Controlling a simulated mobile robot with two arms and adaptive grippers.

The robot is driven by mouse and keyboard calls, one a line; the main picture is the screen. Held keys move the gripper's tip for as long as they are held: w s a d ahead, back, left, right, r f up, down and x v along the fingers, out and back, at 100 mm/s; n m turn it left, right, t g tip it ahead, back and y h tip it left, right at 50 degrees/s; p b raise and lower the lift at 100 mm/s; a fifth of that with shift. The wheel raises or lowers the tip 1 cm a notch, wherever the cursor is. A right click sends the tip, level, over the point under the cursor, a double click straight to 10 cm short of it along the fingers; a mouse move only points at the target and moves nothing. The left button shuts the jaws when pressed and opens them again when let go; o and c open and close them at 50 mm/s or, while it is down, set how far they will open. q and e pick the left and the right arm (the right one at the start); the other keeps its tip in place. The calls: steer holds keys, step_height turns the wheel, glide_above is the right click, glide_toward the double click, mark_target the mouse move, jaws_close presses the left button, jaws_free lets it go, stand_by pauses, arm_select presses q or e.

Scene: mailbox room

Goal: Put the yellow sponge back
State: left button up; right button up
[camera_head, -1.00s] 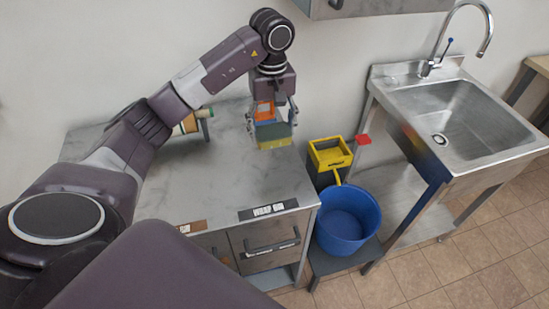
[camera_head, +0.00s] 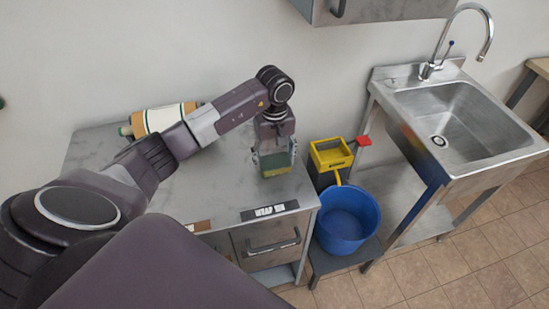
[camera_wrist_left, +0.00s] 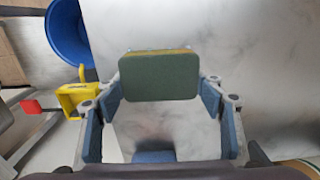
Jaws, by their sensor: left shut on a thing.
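The yellow sponge (camera_head: 275,169) has a dark green scouring side. My left gripper (camera_head: 274,158) is shut on it and holds it over the right part of the grey counter (camera_head: 225,185). I cannot tell whether the sponge touches the top. In the left wrist view, the sponge (camera_wrist_left: 158,77) sits between the fingertips of my left gripper (camera_wrist_left: 160,85), its green side facing the camera and a yellow edge along its top. My right gripper is not in view.
A yellow container (camera_head: 331,153) and a blue bucket (camera_head: 347,220) stand right of the counter. Beyond them is a steel sink (camera_head: 460,115). A brown-and-white bottle-like object (camera_head: 163,119) lies at the counter's back left. A cabinet (camera_head: 385,8) hangs above.

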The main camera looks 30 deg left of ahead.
mark_target(275, 158)
arm_select(q)
steer(key=shift+f, duration=0.15)
steer(key=o, duration=1)
steer(key=shift+r, duration=0.3)
steer(key=shift+r+b, duration=1.6)
steer(key=shift+r, duration=4.3)
steer(key=shift+f, duration=0.1)
